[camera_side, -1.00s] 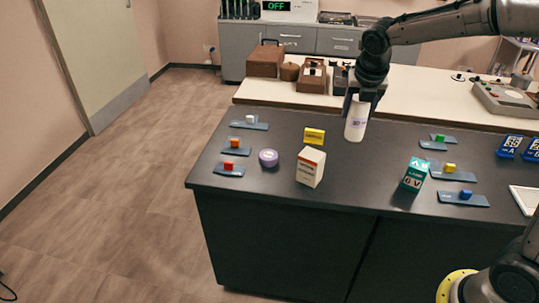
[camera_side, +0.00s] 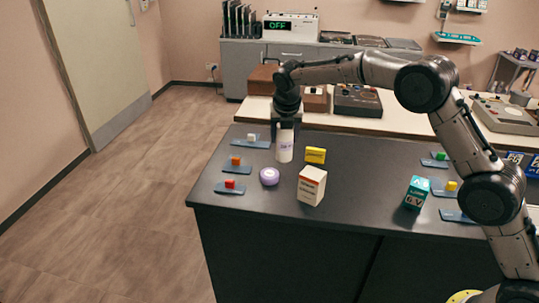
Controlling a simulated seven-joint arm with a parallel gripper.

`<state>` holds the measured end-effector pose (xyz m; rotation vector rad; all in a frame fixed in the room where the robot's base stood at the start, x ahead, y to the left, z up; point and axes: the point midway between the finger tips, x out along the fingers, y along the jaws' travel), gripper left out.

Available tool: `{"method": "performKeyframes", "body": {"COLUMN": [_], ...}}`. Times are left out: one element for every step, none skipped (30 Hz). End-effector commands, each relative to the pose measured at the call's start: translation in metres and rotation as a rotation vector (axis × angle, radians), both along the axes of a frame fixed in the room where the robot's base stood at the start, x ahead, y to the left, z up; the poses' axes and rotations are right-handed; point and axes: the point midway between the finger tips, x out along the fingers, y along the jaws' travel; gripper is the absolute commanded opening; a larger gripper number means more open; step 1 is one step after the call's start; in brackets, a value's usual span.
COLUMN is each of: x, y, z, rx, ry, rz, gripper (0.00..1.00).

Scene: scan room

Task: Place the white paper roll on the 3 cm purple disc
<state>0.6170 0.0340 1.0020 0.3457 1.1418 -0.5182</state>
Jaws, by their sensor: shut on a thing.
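The white paper roll (camera_side: 284,146) is upright in my gripper (camera_side: 285,128), which is shut on its upper part. The roll is behind the purple disc and slightly to its right in the picture. I cannot tell how high its lower end is above the dark table. The roll and the disc are apart in the picture.
A white and orange box (camera_side: 311,185) and a yellow box (camera_side: 315,155) stand right of the disc. Blue plates with small cubes, such as a red one (camera_side: 230,184), lie to its left. A teal box (camera_side: 416,192) stands farther right.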

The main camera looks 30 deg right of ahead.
Motion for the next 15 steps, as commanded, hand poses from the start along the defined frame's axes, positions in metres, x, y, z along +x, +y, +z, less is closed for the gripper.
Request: {"method": "performKeyframes", "body": {"x": [0.010, 0.014, 0.020, 0.025, 0.029, 0.034, 0.038, 0.042, 0.047, 0.050, 0.053, 0.056, 0.059, 0.060, 0.062], "y": [0.000, 0.001, 0.001, 0.001, 0.001, 0.002, 0.002, 0.002, 0.002, 0.003, 0.003, 0.003, 0.003, 0.003, 0.003], "z": [-0.004, -0.006, -0.010, -0.013, -0.019, -0.026, -0.032, -0.036, -0.041, -0.045, -0.048, -0.052, -0.055, -0.056, -0.058], "rx": [0.000, 0.000, 0.000, 0.000, 0.001, 0.000, 0.000, 0.001, 0.001, 0.000, 0.001, 0.001, 0.001, 0.001, 0.001], "ry": [-0.002, -0.001, 0.000, 0.000, 0.001, 0.001, 0.001, 0.001, -0.001, 0.000, -0.001, -0.001, -0.001, -0.001, -0.002], "rz": [-0.001, 0.000, 0.000, 0.000, 0.000, 0.000, 0.000, 0.000, 0.000, -0.001, -0.001, -0.001, -0.001, -0.001, -0.001], "gripper": [0.00, 0.00, 0.00, 0.00, 0.00, 0.00, 0.00, 0.00, 0.00, 0.00, 0.00, 0.00, 0.00, 0.00, 0.00]}}
